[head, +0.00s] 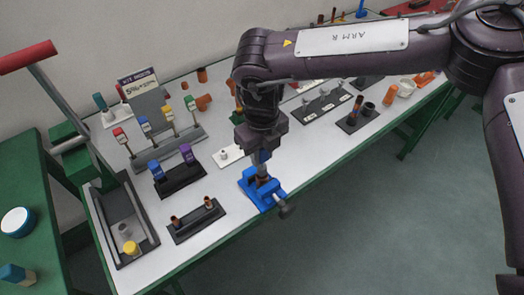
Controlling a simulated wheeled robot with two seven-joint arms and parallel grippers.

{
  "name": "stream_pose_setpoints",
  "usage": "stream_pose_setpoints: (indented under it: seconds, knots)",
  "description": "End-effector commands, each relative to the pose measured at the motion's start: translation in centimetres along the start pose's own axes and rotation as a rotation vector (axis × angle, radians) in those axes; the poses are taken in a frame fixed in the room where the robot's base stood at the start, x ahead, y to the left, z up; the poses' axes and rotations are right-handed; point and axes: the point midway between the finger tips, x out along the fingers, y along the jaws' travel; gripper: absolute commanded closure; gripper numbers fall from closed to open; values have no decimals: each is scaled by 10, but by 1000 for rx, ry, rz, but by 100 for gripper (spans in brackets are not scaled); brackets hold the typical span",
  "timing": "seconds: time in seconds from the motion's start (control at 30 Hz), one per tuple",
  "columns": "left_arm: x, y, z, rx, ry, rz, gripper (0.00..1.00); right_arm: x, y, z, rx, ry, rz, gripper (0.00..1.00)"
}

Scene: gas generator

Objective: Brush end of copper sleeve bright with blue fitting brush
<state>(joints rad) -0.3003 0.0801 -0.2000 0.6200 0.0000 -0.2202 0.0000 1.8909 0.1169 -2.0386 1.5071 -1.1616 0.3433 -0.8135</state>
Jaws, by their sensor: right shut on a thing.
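My right gripper (262,160) points down over the blue vise (276,192) at the table's front edge. It is shut on what looks like a short copper sleeve (263,178), which stands between the vise jaws. The gripper hides most of the sleeve. Whether the jaws touch the sleeve I cannot tell. Another blue-handled piece (155,169) stands beside a purple one in a black holder. Which is the fitting brush I cannot tell. My left gripper is out of view.
A black block (195,221) with two copper pieces stands left of the vise. A grey tray (142,243) with a yellow-topped piece lies at the left end. A sign (144,92) stands behind the rack. My right arm covers part of the table's back.

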Motion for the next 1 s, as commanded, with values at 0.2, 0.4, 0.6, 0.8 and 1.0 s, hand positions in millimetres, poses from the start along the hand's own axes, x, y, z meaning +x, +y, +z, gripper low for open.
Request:
stream_pose_setpoints:
  seconds: [0.2,0.4,0.6,0.8,1.0]
  knots:
    - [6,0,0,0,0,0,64,8,0,0,0,0,1,91]
    - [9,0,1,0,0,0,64,14,0,0,0,1,1,91]
    - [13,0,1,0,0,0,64,20,0,0,0,1,1,91]
    - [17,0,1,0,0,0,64,26,0,0,0,0,1,91]
    - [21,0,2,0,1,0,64,32,0,0,0,0,0,91]
